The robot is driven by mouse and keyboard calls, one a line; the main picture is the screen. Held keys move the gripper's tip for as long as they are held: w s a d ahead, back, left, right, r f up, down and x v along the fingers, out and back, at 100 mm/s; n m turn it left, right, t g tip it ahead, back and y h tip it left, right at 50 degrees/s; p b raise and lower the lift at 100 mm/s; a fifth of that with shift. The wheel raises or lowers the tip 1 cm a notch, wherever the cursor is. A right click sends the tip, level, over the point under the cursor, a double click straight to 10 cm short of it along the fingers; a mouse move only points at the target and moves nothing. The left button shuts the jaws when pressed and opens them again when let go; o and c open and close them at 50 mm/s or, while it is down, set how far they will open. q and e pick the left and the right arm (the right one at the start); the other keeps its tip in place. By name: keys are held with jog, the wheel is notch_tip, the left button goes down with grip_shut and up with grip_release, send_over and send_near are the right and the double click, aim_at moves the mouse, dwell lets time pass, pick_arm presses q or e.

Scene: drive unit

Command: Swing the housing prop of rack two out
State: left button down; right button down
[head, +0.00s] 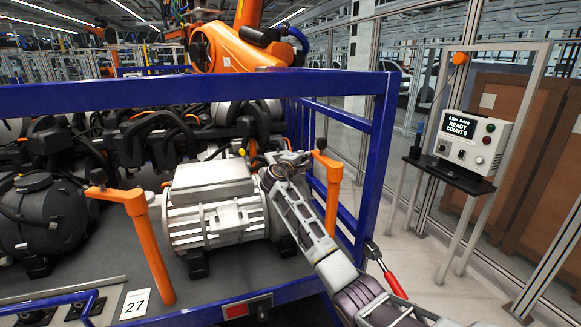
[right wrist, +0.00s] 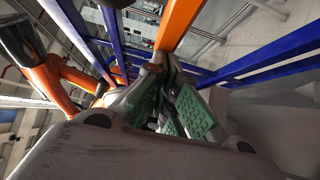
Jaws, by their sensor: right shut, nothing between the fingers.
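A blue rack (head: 215,92) holds a silver ribbed housing (head: 215,205). An orange prop (head: 146,235) stands left of the housing, its short top arm pointing left. Another orange prop (head: 332,195) stands right of it, beside the blue side frame; an orange post (right wrist: 178,25) also shows in the right wrist view. Which rack is number two I cannot tell. My right gripper (head: 262,164) is at the housing's upper right, left of the right prop. Its green finger pads (right wrist: 178,110) are shut and empty. I cannot tell whether it touches the prop. My left gripper is out of view.
Dark drive units (head: 45,215) and black cables fill the rack's left and back. A red-handled lever (head: 392,280) is at the rack's front right corner. A control box (head: 474,143) stands on a stand to the right. An orange robot arm (head: 230,50) is behind. The floor at right is clear.

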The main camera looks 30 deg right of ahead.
aim_at(318, 153)
jog(key=shift+w+d+g+b, duration=0.1)
jog(key=shift+d+g+b, duration=0.25)
jog(key=shift+d, duration=1.15)
jog(key=shift+s+d, duration=0.2)
jog(key=shift+d, duration=1.7)
jog(key=shift+v, duration=5.95)
jog(key=shift+f, duration=0.2)
